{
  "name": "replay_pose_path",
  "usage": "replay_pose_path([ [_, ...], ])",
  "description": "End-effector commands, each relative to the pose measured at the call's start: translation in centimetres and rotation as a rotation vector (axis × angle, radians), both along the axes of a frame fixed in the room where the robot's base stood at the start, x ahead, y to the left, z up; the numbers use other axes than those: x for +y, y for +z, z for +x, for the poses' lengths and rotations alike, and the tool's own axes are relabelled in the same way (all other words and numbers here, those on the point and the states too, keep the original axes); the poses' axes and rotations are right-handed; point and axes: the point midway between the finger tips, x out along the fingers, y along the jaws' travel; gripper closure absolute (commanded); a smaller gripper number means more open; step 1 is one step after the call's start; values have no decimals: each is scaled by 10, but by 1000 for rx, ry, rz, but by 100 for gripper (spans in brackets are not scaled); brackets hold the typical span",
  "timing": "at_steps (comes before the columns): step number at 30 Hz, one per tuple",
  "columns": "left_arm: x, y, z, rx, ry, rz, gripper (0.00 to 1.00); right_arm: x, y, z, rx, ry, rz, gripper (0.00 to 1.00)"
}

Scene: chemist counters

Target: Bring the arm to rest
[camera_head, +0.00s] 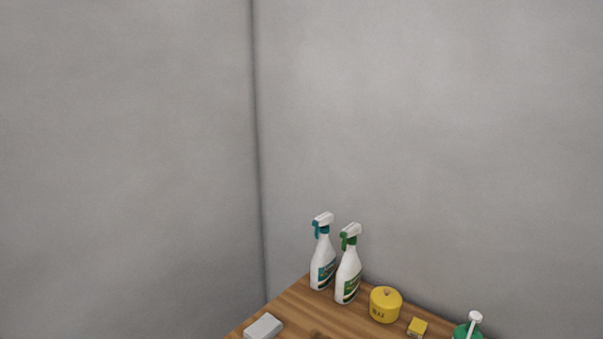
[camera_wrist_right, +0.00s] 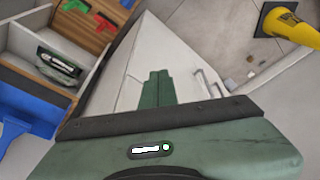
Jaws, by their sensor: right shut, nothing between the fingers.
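My right gripper (camera_wrist_right: 157,76) shows in the right wrist view. Its two green fingers are together, shut with nothing between them. They are in front of a white cabinet-like surface (camera_wrist_right: 125,60) and apart from the objects around. The arm itself does not show in the head view. My left gripper is in neither view.
The wrist view shows shelves (camera_wrist_right: 22,48) and a yellow cone (camera_wrist_right: 292,27).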

Motion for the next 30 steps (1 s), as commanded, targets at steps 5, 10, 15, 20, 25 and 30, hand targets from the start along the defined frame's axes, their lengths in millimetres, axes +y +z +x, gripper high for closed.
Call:
replay_pose_path([
  [5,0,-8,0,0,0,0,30,-1,-98,-17,44,8,-5,100],
  [10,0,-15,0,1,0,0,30,-7,-186,-54,82,16,-9,100],
  [15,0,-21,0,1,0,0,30,-15,-257,-109,120,25,-15,100],
  [20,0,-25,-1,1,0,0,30,-25,-298,-160,147,32,-19,100],
  [25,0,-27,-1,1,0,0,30,-32,-316,-193,161,36,-21,100],
  [30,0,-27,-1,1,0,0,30,-33,-318,-201,162,38,-22,100],
])
